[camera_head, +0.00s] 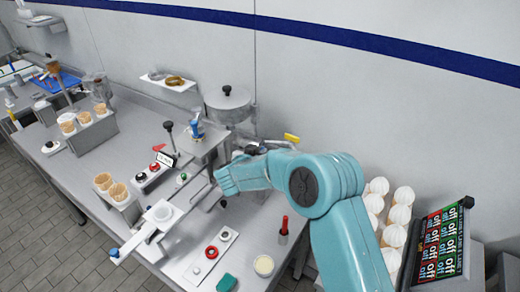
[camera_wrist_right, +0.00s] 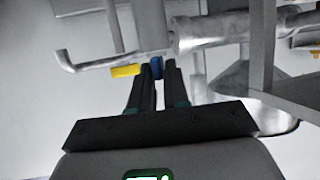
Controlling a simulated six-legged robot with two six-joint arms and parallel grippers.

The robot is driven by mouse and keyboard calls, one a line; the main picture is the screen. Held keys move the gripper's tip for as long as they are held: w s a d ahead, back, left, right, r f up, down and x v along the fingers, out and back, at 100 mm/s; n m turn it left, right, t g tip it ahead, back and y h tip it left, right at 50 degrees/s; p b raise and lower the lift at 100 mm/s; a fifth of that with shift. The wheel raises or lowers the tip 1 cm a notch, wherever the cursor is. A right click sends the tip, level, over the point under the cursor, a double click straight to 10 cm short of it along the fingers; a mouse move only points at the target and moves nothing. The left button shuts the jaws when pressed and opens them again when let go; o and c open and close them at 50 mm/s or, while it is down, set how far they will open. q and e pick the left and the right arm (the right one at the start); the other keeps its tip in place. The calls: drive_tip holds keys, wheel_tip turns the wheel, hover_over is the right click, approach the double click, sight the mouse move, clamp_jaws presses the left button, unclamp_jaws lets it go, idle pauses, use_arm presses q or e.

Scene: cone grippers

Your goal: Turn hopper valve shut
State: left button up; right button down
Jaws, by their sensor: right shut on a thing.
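The steel hopper (camera_head: 228,112) with a black lid knob stands against the back wall in the head view. A yellow handle (camera_head: 292,138) shows to its right, beyond my right arm. In the right wrist view a steel pipe (camera_wrist_right: 205,35) with a bent spout crosses the top. My right gripper (camera_wrist_right: 156,72) is shut on a small blue piece (camera_wrist_right: 157,66) just below the pipe, seemingly the valve handle. A yellow piece (camera_wrist_right: 125,71) shows left of the fingers. In the head view my right arm hides the fingertips and most of the valve. My left gripper is not in view.
Cones stand in holders (camera_head: 93,133) on the steel counter's left. A blue-handled device (camera_head: 197,132) stands left of the hopper. A red-topped bottle (camera_head: 284,228), a cream tub (camera_head: 264,265) and a button panel (camera_head: 212,252) are in front. A sign (camera_head: 440,245) stands right.

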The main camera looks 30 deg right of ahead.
drive_tip(key=shift+w+m+g+h, duration=0.2)
drive_tip(key=shift+m+g+h, duration=0.5)
drive_tip(key=shift+m+g, duration=0.4)
drive_tip(key=c, duration=1.2)
unclamp_jaws()
drive_tip(key=shift+w+f+g, duration=0.1)
drive_tip(key=shift+f+g, duration=0.05)
drive_tip(key=shift+g, duration=0.15)
drive_tip(key=b+v, duration=0.4)
drive_tip(key=v, duration=1.2)
drive_tip(key=shift+s, duration=0.25)
drive_tip(key=shift+a, duration=0.1)
